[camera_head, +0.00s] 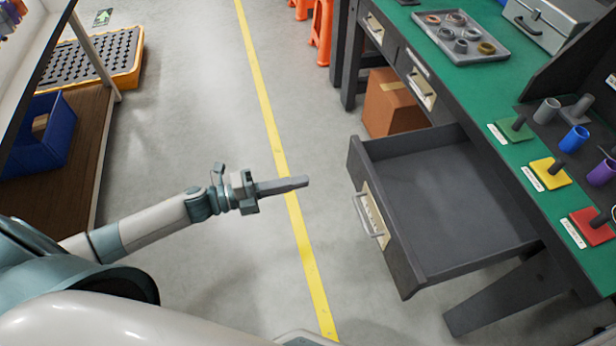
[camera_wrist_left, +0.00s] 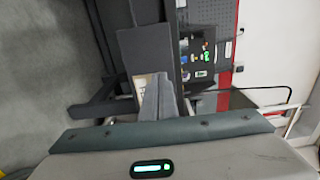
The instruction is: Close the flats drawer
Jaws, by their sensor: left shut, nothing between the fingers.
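The flats drawer (camera_head: 440,190) is a dark grey, empty drawer pulled far out from under the green-topped workbench (camera_head: 515,165). Its front panel carries a light label plate and a grey bar handle (camera_head: 368,215), facing left. My left gripper (camera_head: 305,182) is shut and empty, a short way to the left of the drawer front and apart from it. In the left wrist view the shut fingers (camera_wrist_left: 160,98) show in front of a dark panel and a pale plate, which they partly cover. My right gripper is in neither view.
Closed drawers with handles (camera_head: 421,90) sit further along the bench. A cardboard box (camera_head: 392,102) stands on the floor beneath it. The bench bears a grey tray of rings (camera_head: 460,58) and coloured bases with posts. A shelf with a blue bin (camera_head: 45,135) stands left. Floor between is clear.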

